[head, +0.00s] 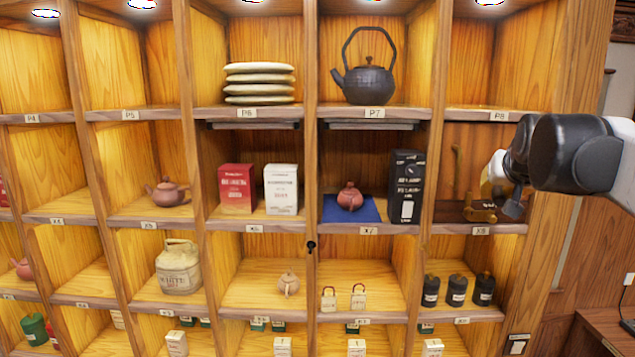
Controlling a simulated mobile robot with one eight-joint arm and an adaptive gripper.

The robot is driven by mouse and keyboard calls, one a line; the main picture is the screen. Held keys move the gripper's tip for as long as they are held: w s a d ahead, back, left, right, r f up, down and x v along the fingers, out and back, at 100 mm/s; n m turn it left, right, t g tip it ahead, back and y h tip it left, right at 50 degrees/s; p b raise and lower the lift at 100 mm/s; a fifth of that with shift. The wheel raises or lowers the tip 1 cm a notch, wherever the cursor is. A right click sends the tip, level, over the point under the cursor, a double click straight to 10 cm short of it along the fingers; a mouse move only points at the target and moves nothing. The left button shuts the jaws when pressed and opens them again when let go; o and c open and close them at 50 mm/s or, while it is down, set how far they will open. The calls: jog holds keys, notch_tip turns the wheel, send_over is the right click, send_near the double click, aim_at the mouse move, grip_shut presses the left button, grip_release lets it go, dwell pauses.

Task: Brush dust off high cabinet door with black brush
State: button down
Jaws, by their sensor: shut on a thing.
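My arm reaches in from the right, in front of the compartment labelled X8. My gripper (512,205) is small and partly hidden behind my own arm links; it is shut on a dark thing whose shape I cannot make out. I cannot tell whether that is the black brush. The tall wooden cabinet (314,150) fills most of the view, and its compartments stand open.
An iron kettle (369,82) and stacked pale cakes (259,84) stand on the upper shelf. A red box (236,189), a white box (281,189), a black box (404,186) and a small red teapot (350,196) stand below. A brass object (480,213) is close to my gripper.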

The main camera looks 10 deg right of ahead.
jog(key=shift+w+d, duration=0.15)
jog(key=shift+w, duration=0.55)
dwell(0.5)
jog(key=shift+s+d, duration=1.15)
jog(key=shift+d, duration=3.8)
jog(key=shift+w+a+p, duration=0.15)
jog(key=shift+w+a, duration=0.25)
jog(key=shift+a, duration=1.25)
jog(key=shift+w+a+p, duration=0.2)
jog(key=shift+w+a, duration=0.2)
jog(key=shift+a, duration=1.3)
jog(key=shift+w+a+p, duration=0.15)
jog(key=shift+w+a, duration=0.25)
jog(key=shift+a, duration=1.25)
jog(key=shift+d+r+p, duration=0.1)
jog(key=shift+r+p, duration=0.35)
jog(key=shift+r, duration=0.15)
jog(key=shift+s+d, duration=1.25)
jog(key=shift+d, duration=3.65)
jog(key=shift+w+a, duration=0.4)
jog(key=shift+a, duration=1.25)
jog(key=shift+w+a, duration=0.45)
jog(key=shift+a, duration=1.25)
jog(key=shift+w+a, duration=0.4)
jog(key=shift+a, duration=1.25)
